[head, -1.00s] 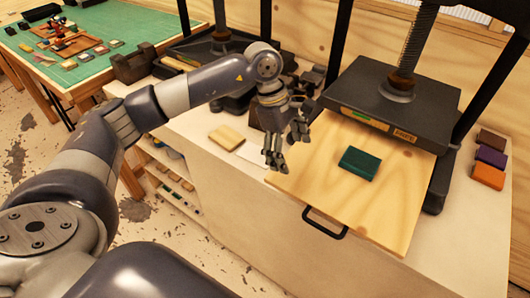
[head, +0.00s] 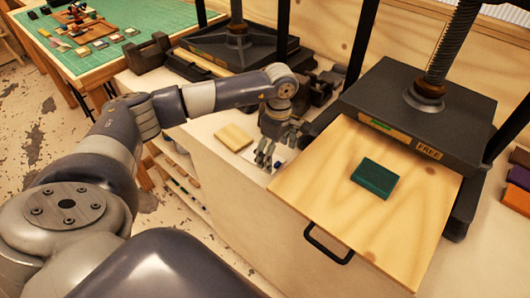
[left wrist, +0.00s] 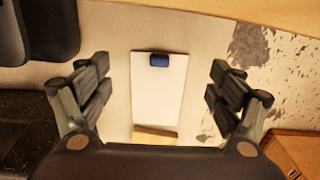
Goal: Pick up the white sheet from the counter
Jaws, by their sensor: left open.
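The white sheet (left wrist: 158,100) lies flat on the pale counter (left wrist: 112,35) in the left wrist view, with a small dark blue object (left wrist: 159,60) on its upper end. In the head view my gripper and arm largely hide the sheet. My left gripper (head: 269,157) is open and empty, pointing down above the counter between a beige block and the wooden board. In the left wrist view my left gripper's fingers (left wrist: 159,82) stand wide apart, one on each side of the sheet. My right gripper is not in view.
The wooden board (head: 330,205) with a black handle (head: 328,245) carries a green block (head: 374,179), right of my gripper. A beige block (head: 233,137) lies left. Dark presses (head: 415,110) stand behind. Black posts rise near my arm.

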